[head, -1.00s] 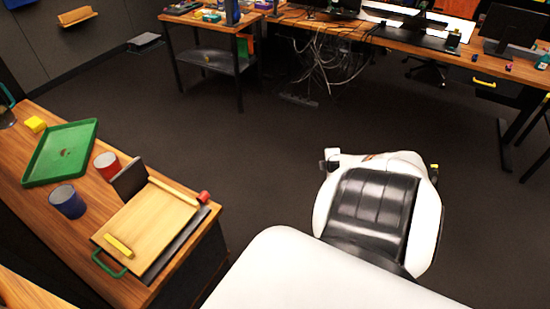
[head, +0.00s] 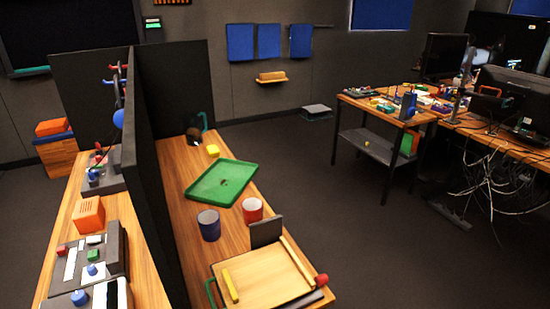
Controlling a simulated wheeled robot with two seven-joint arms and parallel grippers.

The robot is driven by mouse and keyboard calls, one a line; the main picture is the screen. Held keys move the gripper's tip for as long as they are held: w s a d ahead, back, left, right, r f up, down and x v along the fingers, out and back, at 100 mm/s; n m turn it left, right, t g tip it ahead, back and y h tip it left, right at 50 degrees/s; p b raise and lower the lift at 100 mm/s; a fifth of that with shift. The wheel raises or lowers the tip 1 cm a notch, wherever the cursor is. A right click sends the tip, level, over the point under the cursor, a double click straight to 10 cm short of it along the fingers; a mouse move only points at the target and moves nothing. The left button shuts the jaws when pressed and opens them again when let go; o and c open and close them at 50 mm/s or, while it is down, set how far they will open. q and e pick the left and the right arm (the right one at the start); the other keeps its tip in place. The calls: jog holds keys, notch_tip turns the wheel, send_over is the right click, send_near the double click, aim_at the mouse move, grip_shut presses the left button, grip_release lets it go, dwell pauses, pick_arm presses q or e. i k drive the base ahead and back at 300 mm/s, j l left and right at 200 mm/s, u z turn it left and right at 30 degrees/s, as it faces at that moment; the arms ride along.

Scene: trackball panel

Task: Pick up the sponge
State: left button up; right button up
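Neither of my grippers shows in the head view.
A blue cup (head: 209,225) and a red cup (head: 252,210) stand nearer than the tray. A wooden board (head: 262,277) with a yellow bar (head: 230,286) lies at the near end. A dark partition (head: 160,170) borders the table's left side. Open floor (head: 320,220) lies to the right.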

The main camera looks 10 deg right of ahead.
aim_at(213, 151)
jog(key=l+z, duration=0.25)
jog(key=l, duration=0.15)
jog(key=i+l+z, duration=0.15)
jog(key=l+z, duration=0.15)
jog(key=i+l+z, duration=0.25)
jog(key=l, duration=0.2)
jog(key=l+z, duration=0.25)
jog(key=l, duration=0.15)
jog(key=i+l+z, duration=0.15)
jog(key=i+l, duration=0.2)
jog(key=i+l+z, duration=0.1)
jog(key=i+l, duration=0.25)
jog(key=i, duration=0.25)
jog(key=i+u, duration=0.75)
jog(key=u, duration=0.15)
jog(key=i+j+u, duration=0.1)
jog(key=i+u, duration=0.75)
jog(key=u, duration=0.15)
jog(key=i+l+u, duration=0.25)
jog(key=i+u, duration=0.25)
jog(key=i+l+u, duration=0.25)
jog(key=u, duration=0.25)
